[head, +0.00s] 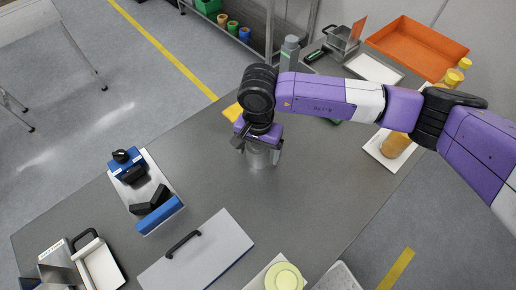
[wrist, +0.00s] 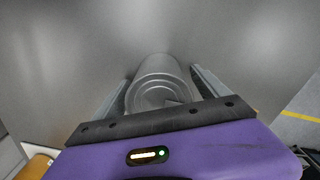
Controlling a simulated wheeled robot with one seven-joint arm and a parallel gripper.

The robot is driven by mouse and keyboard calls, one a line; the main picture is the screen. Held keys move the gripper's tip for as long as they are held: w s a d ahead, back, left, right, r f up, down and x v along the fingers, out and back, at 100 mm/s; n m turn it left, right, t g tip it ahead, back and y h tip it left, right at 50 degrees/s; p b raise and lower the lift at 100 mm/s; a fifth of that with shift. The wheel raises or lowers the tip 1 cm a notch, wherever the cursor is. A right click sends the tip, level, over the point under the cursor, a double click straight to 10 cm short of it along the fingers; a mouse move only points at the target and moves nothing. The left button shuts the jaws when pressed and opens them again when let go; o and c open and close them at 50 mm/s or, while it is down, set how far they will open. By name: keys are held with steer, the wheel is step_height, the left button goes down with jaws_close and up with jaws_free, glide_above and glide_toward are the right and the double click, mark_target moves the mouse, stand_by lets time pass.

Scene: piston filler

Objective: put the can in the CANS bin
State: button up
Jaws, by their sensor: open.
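A plain grey metal can (head: 257,160) stands on the grey table below my gripper (head: 259,150). In the wrist view the can (wrist: 160,82) lies between the two fingers of my gripper (wrist: 162,88), one on each side. The fingers are open, and I cannot tell whether either touches the can. The can's upper part is partly hidden by my gripper in the head view. I see no bin with a readable CANS label.
A grey lidded panel (head: 198,252) and a blue-ended tray with black parts (head: 157,183) lie on the table's near left. Bare tabletop surrounds the can.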

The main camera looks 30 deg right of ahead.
steer(key=c, duration=1.6)
